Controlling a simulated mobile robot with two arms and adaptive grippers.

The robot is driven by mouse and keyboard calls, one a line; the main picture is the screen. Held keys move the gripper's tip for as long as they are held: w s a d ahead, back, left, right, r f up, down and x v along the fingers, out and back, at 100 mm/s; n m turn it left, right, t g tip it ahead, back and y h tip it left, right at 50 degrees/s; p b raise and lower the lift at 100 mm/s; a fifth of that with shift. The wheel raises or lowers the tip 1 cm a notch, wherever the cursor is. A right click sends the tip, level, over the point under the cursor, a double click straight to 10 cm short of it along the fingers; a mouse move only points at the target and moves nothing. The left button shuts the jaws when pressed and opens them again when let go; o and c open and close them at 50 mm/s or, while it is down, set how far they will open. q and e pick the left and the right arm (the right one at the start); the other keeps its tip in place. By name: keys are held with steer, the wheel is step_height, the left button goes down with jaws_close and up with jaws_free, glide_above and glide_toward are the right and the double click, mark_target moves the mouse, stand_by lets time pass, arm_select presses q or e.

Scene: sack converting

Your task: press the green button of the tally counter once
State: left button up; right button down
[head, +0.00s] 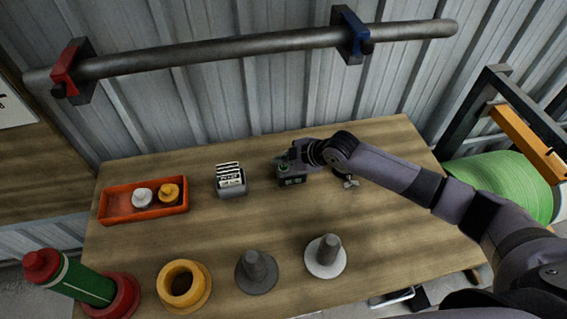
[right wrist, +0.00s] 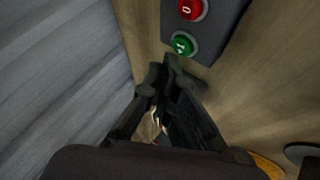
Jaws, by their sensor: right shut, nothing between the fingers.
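The tally counter (head: 291,180) is a small dark grey box near the back middle of the table. In the right wrist view its dark body (right wrist: 222,32) shows at the top, with a green button (right wrist: 183,44) marked +1 and a red button (right wrist: 191,9) marked 0. My right gripper (head: 291,156) is over the counter's back part, and its arm comes in from the right. In the wrist view the gripper's shut fingertips (right wrist: 172,62) are empty and lie just below the green button in the picture. I cannot tell whether they touch it. My left gripper is not in view.
A card holder (head: 232,188) stands left of the counter, then an orange tray (head: 117,209) with two small parts. Yellow, dark and pale flanged pieces (head: 326,260) line the front edge. A pipe (head: 230,48) runs along the wall. The table's middle is clear.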

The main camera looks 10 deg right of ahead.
mark_target(283, 168)
steer(key=shift+r, duration=0.15)
step_height(283, 168, up, 5)
steer(key=p, duration=0.4)
stand_by(0.5)
stand_by(0.5)
